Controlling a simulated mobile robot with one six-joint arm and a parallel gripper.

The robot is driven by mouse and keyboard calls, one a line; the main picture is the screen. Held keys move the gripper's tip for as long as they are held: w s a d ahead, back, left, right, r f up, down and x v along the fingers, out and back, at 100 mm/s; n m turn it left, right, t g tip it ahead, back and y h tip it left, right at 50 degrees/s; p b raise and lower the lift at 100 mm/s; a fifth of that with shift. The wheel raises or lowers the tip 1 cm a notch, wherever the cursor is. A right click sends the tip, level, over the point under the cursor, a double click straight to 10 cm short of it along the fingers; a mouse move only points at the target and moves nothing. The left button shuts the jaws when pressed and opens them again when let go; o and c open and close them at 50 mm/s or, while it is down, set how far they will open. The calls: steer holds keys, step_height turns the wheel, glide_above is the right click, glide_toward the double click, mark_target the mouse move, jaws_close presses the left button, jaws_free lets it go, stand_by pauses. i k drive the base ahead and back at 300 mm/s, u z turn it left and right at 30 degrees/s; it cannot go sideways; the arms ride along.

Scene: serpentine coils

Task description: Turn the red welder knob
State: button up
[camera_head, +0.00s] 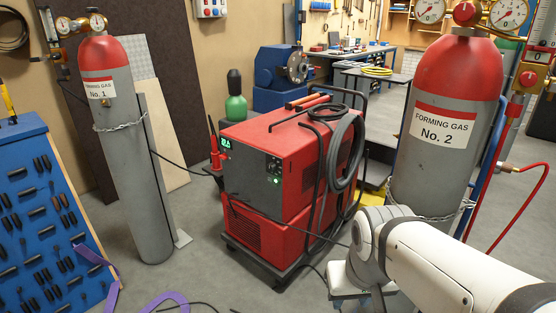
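The red welder (293,165) stands on a dark wheeled cart in the middle of the floor. Its dark front face carries a green-lit display (225,144) and a small control panel (273,168) with a green light below it. The knob on this front is too small to make out clearly. A red torch (214,155) hangs at the welder's left corner. My white arm (440,268) reaches in from the lower right and ends in front of the right gas cylinder, apart from the welder. My gripper is not in view.
Gas cylinder No. 1 (134,170) stands left, chained. Gas cylinder No. 2 (445,120) stands right, close behind my arm. A blue tool board (38,220) is at far left. Black cables and a purple strap (165,301) lie on the floor. Grey floor before the welder is mostly clear.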

mark_target(272, 167)
steer(key=z, duration=0.1)
steer(key=i, duration=1)
steer(key=z, duration=0.05)
